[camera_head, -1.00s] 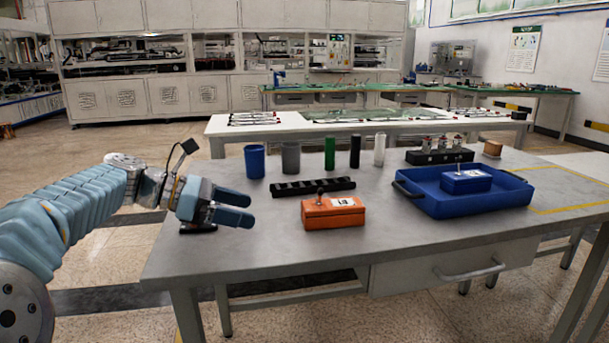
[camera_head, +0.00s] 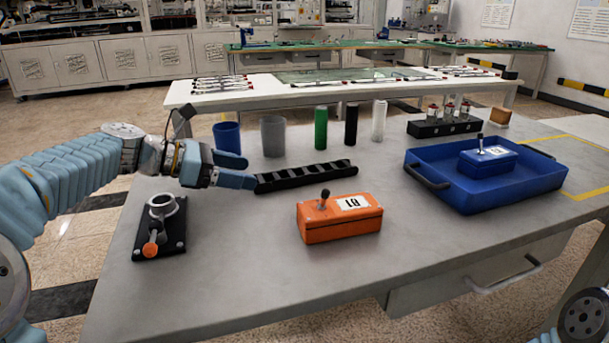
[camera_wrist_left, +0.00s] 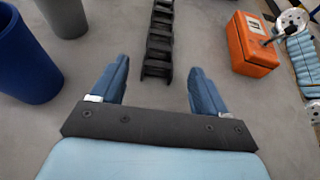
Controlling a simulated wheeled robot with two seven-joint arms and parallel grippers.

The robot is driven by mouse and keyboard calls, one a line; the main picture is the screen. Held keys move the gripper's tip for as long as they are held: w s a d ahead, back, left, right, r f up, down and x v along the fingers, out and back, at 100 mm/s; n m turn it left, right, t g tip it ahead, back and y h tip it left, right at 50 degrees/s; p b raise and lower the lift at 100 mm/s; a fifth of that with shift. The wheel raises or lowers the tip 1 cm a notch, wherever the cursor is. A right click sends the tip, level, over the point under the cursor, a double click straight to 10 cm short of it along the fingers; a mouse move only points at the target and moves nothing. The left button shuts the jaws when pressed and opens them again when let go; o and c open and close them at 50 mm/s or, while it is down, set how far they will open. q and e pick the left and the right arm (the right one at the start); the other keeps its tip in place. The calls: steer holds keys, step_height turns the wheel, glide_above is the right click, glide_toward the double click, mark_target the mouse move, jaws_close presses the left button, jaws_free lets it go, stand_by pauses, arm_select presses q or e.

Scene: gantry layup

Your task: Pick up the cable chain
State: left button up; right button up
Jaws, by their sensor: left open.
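The cable chain (camera_head: 306,175) is a black, ladder-like strip lying on the grey table. My left gripper (camera_head: 240,170) is open and empty, at the left end of the chain. In the left wrist view the chain (camera_wrist_left: 158,45) runs away from the gripper (camera_wrist_left: 160,75), its near end a little ahead of and between the two blue fingers, not visibly touching them. My right gripper is not in view; only part of my right arm shows at the lower right corner.
An orange box (camera_head: 339,217) marked B1 stands in front of the chain. Blue (camera_head: 227,138) and grey (camera_head: 273,137) cups and green, black and white cylinders stand behind. A blue tray (camera_head: 485,192) is at right, a black clamp fixture (camera_head: 159,228) at left.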

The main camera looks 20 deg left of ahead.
mark_target(276, 175)
arm_select(q)
steer(key=x, duration=0.7)
steer(key=shift+w+d+r, duration=0.1)
steer(key=shift+w+r, duration=0.05)
steer(key=shift+w, duration=0.1)
steer(key=shift+c, duration=0.3)
steer(key=shift+r, duration=0.1)
steer(key=c, duration=1.1)
